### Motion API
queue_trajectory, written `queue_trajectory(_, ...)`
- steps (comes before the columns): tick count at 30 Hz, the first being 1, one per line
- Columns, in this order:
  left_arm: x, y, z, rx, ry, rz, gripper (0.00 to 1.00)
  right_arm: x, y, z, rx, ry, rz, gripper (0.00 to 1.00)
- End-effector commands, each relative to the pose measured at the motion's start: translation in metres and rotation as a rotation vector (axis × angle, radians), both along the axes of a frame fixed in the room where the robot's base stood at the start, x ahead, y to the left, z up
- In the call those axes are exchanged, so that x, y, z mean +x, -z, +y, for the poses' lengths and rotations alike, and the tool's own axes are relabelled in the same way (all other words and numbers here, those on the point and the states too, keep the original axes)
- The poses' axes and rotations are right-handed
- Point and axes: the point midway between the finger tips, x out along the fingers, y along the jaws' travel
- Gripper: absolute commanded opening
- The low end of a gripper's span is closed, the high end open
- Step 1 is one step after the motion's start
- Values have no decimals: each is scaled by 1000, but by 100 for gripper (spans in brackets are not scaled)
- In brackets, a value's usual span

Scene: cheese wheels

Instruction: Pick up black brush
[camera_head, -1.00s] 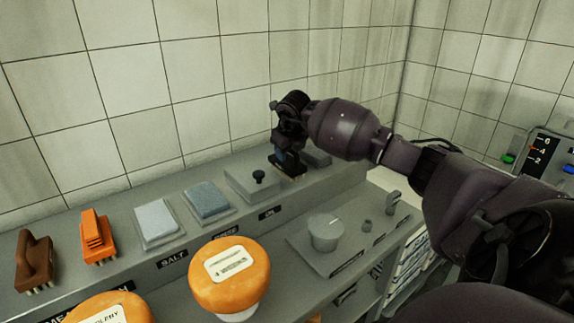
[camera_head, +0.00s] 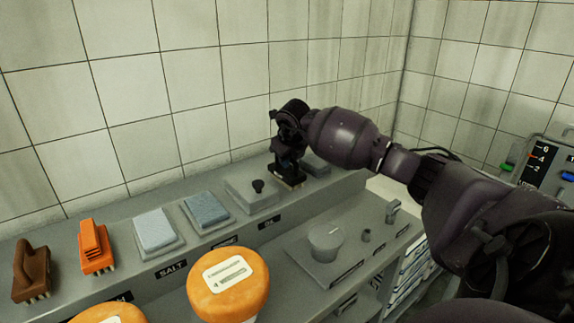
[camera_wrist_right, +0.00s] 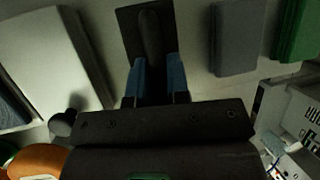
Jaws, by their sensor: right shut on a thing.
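The black brush (camera_head: 288,182) is at the back shelf, right of the oil tray in the head view. My right gripper (camera_head: 287,163) is above it, pointing down. In the right wrist view, the gripper's blue fingertips (camera_wrist_right: 156,78) are closed on both sides of the upright black handle of the brush (camera_wrist_right: 150,36). Pale bristles show under the brush in the head view. I cannot tell whether they touch the shelf. My left gripper is not in view.
A grey block (camera_head: 316,165) sits close right of the black brush. Orange cheese wheels (camera_head: 229,292) are in front. A tiled wall is close behind.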

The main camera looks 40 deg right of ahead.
Motion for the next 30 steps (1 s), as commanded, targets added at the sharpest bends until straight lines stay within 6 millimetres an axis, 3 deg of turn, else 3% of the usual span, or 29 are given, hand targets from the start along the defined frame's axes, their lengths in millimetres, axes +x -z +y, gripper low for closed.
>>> queue_trajectory(7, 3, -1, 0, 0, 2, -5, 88, 1, -38, -1, -3, 1, -6, 0)
queue_trajectory(21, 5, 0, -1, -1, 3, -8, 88, 1, -155, 0, -1, 1, -7, 0)
queue_trajectory(30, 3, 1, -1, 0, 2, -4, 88, 0, -193, 0, 0, 0, -4, 0)
